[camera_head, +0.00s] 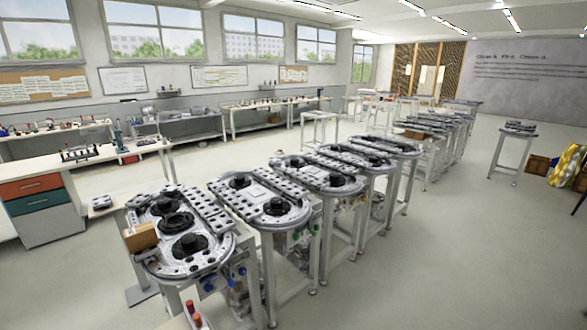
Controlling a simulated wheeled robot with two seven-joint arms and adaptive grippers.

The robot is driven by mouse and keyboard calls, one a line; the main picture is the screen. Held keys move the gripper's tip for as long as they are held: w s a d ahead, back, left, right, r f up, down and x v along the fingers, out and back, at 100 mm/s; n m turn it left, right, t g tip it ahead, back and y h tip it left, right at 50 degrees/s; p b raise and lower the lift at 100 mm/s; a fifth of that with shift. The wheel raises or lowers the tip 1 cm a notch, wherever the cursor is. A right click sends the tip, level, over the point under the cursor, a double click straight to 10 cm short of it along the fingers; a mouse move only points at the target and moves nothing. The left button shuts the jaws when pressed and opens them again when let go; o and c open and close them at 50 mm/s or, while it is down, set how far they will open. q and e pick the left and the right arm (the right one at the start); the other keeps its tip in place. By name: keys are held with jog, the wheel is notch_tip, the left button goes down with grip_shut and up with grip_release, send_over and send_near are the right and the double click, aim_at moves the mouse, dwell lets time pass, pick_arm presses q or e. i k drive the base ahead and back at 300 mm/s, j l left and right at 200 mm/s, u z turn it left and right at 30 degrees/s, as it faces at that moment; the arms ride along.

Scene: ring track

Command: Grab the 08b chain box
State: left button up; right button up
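A small tan-brown box (141,237) sits at the left edge of the nearest ring-track station (180,268). No label can be read on it, so I cannot tell whether it is the 08b chain box. Another small brown box (415,134) lies on a stand farther back in the row. Neither of my grippers shows in the head view.
A row of ring-track stations on legged stands runs from the near left to the back, including a second station (262,203). A workbench with drawers (38,200) stands at the left. A lone stand (518,135) is at the right. The floor (440,255) at the right is clear.

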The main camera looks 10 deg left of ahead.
aim_at(141, 237)
jog(key=u, duration=1.45)
